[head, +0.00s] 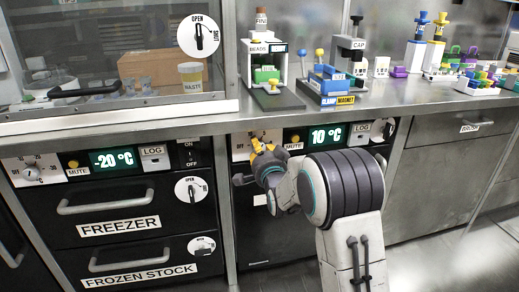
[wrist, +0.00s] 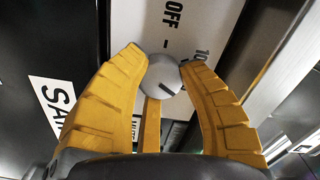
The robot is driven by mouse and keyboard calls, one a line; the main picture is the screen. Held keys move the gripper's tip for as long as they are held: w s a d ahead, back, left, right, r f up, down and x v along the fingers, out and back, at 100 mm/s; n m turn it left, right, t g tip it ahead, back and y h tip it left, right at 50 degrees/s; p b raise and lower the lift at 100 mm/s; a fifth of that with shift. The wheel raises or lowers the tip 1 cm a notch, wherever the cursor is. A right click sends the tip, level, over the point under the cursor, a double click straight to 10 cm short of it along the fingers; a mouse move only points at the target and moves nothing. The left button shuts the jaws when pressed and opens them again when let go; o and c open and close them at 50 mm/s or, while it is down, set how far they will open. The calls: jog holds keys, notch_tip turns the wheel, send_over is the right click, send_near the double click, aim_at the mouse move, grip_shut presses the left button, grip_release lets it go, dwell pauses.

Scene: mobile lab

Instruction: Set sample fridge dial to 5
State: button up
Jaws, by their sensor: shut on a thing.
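The sample fridge dial (wrist: 163,72) is a round grey-white knob with a short dark mark near its lower edge, in the wrist view. It sits on a white plate (wrist: 190,30) printed with "OFF", a dash and a partly cut "10". My gripper (wrist: 163,78) has its yellow fingers closed around the knob. In the head view my gripper (head: 262,143) is at the fridge's panel, and the dial is hidden behind it. The fridge display (head: 327,136) reads 10 °C. I cannot tell which number the dial mark points to.
The freezer (head: 117,227) with its own dial (head: 31,172) and a -20 °C display is on the left. The steel bench top (head: 200,120) juts out above my gripper, with small lab items on it. A cut-off "SA" label (wrist: 52,106) shows beside the fingers.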

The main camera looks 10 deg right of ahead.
jog(key=shift+d+r, duration=0.15)
jog(key=shift+r, duration=0.2)
jog(key=o, duration=1.2)
jog(key=shift+f, duration=0.2)
jog(key=s, duration=1.2)
